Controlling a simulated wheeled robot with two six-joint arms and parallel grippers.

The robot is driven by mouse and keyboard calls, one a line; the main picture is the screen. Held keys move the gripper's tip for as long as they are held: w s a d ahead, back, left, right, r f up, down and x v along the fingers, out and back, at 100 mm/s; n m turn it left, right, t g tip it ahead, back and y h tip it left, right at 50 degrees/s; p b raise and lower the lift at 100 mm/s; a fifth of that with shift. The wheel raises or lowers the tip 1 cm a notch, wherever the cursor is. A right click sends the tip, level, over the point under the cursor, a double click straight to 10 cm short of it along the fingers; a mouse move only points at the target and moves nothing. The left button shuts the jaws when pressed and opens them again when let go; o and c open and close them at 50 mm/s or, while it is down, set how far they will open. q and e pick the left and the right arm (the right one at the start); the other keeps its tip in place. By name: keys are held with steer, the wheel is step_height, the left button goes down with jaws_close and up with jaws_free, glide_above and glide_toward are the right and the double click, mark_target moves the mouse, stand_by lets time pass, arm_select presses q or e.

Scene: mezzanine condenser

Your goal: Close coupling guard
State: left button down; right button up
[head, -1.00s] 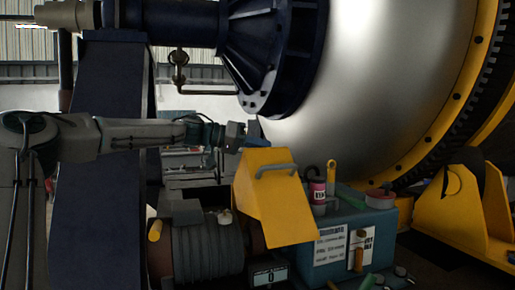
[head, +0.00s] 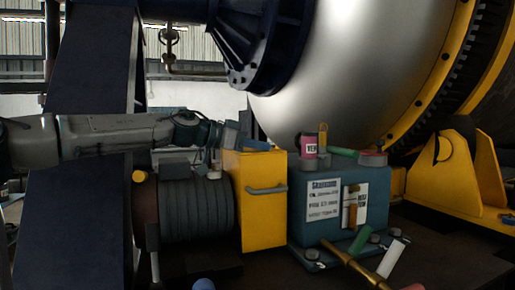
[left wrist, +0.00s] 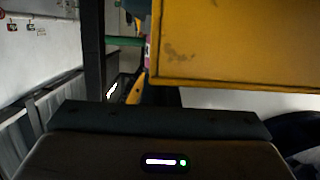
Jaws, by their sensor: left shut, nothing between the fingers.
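The yellow coupling guard (head: 262,205) stands square between the ribbed motor (head: 195,208) and the teal gearbox (head: 300,215), hiding the coupling. Its grey handle (head: 267,190) is on the front face. My left gripper (head: 232,137) is shut and empty at the guard's upper left back edge; I cannot tell whether it touches. In the left wrist view the guard (left wrist: 235,40) fills the upper right, close to the camera, above the dark gripper body (left wrist: 155,118). My right gripper is not in view.
A pink-labelled can (head: 309,147), a green stick (head: 343,152) and a round tin (head: 373,158) sit on the gearbox. A brass-coloured bar (head: 355,265) lies in front. The large steel drum (head: 345,70) and yellow support (head: 445,200) stand behind and right.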

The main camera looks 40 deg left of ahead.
arm_select(q)
steer(key=shift+f, duration=0.35)
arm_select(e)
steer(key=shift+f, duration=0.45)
arm_select(q)
steer(key=shift+d, duration=0.1)
